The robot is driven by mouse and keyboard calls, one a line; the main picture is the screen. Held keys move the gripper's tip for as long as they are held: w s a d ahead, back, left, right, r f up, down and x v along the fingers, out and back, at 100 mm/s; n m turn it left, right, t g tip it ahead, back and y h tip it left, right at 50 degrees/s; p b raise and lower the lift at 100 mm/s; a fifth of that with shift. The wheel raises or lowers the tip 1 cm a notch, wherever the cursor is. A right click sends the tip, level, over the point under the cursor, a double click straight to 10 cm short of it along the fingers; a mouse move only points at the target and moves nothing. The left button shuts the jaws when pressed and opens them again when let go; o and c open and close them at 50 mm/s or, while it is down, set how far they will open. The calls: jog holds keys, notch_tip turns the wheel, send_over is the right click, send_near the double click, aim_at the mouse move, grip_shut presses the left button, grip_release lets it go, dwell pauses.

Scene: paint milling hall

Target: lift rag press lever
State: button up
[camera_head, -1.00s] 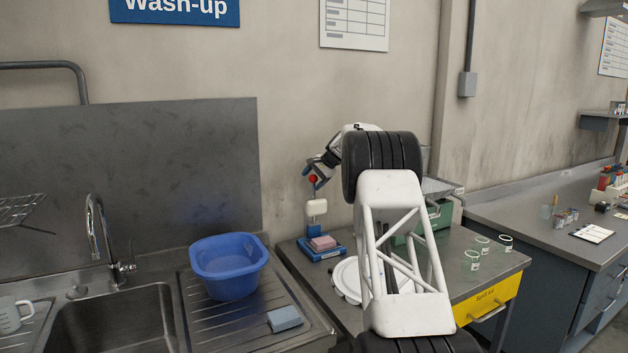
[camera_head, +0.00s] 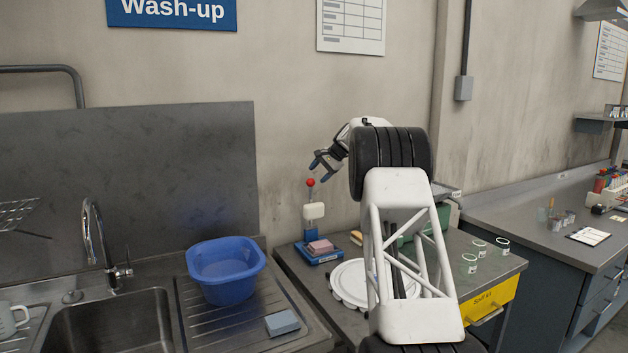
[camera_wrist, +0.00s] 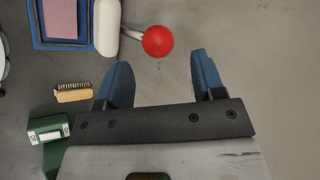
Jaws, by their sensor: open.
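The rag press (camera_head: 318,255) has a blue base and stands on the grey bench by the wall, with a pink rag (camera_head: 321,246) on its base. Its lever rises upright and ends in a red ball knob (camera_head: 310,182). In the wrist view the red knob (camera_wrist: 158,41) lies just beyond the fingertips, roughly between them, and the white block (camera_wrist: 106,27) of the press is to its left. My gripper (camera_head: 318,169) is open and empty, above and slightly right of the knob, apart from it. In the wrist view my gripper (camera_wrist: 160,72) shows two blue fingers spread wide.
A brush (camera_wrist: 73,92) and a green box (camera_wrist: 47,130) lie near the press. White plates (camera_head: 352,282) and several small cups (camera_head: 470,263) are on the bench. A blue basin (camera_head: 226,270) stands left on the drainer beside the sink.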

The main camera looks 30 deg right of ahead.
jog(key=shift+v, duration=0.8)
jog(key=s+a+r+n+g+h, duration=0.1)
jog(key=s+a+r+n, duration=0.25)
jog(key=s+a, duration=1.15)
jog(key=s+a+r+n+g+h, duration=0.2)
jog(key=s+a+r, duration=0.2)
jog(key=s+a, duration=1.1)
jog(key=s+a+f+n+h, duration=0.1)
jog(key=s+a+f, duration=0.25)
jog(key=s, duration=0.65)
jog(key=s+a+f+n, duration=0.2)
jog(key=s+a, duration=0.3)
jog(key=s, duration=0.6)
jog(key=s+a+f+n, duration=0.1)
jog(key=s+f, duration=0.3)
jog(key=s, duration=0.3)
jog(key=s+a+f+n+h, duration=0.1)
jog(key=s+f, duration=0.3)
jog(key=s, duration=0.4)
jog(key=s+a+f+n, duration=0.1)
jog(key=s+a+f, duration=0.1)
jog(key=s+f, duration=0.2)
jog(key=s, duration=0.3)
jog(key=shift+s+a+h, duration=0.25)
jog(key=shift+h, duration=0.15)
